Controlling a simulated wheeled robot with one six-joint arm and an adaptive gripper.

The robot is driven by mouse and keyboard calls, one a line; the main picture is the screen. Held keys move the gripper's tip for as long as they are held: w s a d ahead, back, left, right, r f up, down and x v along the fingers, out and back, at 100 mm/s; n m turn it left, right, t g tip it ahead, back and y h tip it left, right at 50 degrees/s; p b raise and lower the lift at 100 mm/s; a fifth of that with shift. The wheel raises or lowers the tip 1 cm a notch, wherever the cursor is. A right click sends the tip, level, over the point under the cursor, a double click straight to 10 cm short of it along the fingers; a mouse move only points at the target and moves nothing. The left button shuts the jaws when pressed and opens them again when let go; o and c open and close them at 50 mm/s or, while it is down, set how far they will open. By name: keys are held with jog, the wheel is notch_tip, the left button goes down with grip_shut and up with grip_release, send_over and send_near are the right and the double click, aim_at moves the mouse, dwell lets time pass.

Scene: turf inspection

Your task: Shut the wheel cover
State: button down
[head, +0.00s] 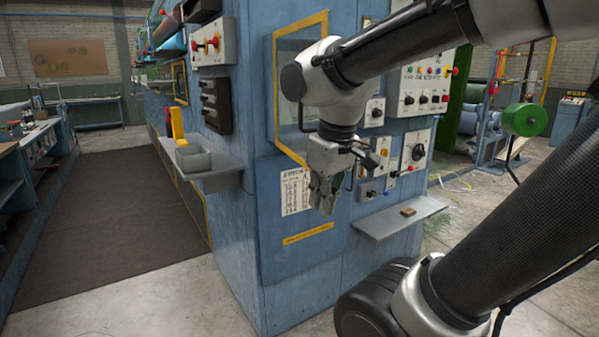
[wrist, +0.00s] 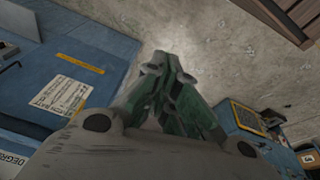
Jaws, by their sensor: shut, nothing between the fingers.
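No part is plainly marked as the wheel cover. A yellow-framed panel (head: 290,62) on the front of the blue machine (head: 283,268) may be it; my arm hides its right part, and I cannot tell whether it stands open or closed. My gripper (head: 325,204) points down in front of the machine, below that panel and close to a white printed sheet (head: 293,192). In the wrist view my gripper (wrist: 166,68) has its fingers together and empty, with floor behind them. The sheet also shows there (wrist: 60,95), at left.
A grey shelf (head: 385,222) with a small brown block (head: 408,212) juts out right of my gripper. Control boxes with knobs (head: 412,155) sit above it. A grey bin (head: 193,160) stands on a left side shelf. A dark mat (head: 95,215) covers the clear left aisle.

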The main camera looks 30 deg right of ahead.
jog(key=w+a+r+n+g+h, duration=0.25)
jog(key=w+r+n+h, duration=0.2)
jog(key=w+n, duration=0.25)
jog(key=w+a+r+n+g+h, duration=0.2)
jog(key=w+a+r+n+h, duration=0.25)
jog(key=w+n, duration=0.25)
jog(key=s+d+f, duration=0.1)
jog(key=d+f, duration=0.5)
jog(key=d, duration=0.5)
jog(key=shift+s+f, duration=0.2)
jog(key=shift+f, duration=0.05)
jog(key=shift+d, duration=0.2)
